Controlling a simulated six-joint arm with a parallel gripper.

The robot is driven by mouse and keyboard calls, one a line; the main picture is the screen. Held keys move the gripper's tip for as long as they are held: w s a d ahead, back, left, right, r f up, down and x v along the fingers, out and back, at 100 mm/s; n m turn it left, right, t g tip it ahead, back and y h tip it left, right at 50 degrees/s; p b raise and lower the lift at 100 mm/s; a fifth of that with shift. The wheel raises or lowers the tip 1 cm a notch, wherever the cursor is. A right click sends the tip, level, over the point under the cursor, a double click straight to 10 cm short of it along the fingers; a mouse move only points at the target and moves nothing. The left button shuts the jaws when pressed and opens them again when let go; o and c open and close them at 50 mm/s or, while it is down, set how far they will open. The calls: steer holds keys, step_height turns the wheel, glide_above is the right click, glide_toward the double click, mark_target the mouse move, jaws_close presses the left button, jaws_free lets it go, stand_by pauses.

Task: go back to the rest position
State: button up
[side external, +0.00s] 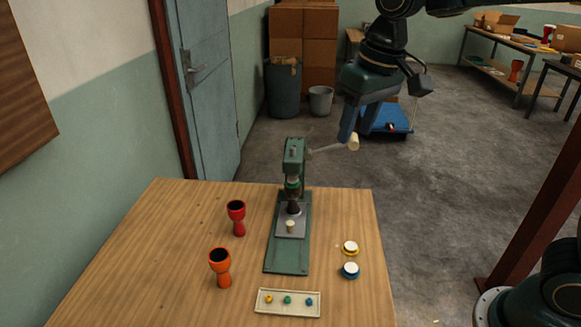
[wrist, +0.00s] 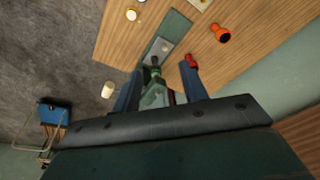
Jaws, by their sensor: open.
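My gripper (side external: 348,132) is open and empty in the side external view, above and behind the table's back right corner. Its fingers are close to the cream knob (side external: 353,143) on the lever of the green press (side external: 293,160); I cannot tell whether they touch. In the wrist view, my gripper's fingers (wrist: 160,72) are spread, with the press (wrist: 154,98) seen between them. The knob (wrist: 107,90) shows outside the left finger. A small cream piece (side external: 290,226) stands on the press plate. A red goblet drum (side external: 237,219) and an orange one (side external: 221,268) stand left of it.
On the wooden table (side external: 150,245), white-topped discs with yellow (side external: 350,248) and blue (side external: 350,270) rims lie right of the press. A tray (side external: 264,311) at the front holds yellow, green and blue pieces. Bins (side external: 321,101) and a blue platform (side external: 388,121) stand on the floor behind.

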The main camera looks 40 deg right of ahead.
steer(key=s+d+f+t, duration=0.1)
steer(key=s+d, duration=0.2)
steer(key=s, duration=0.6)
steer(key=s+d+f+t, duration=0.2)
steer(key=s+d, duration=0.1)
steer(key=s, duration=0.6)
steer(key=shift+s+d, duration=0.3)
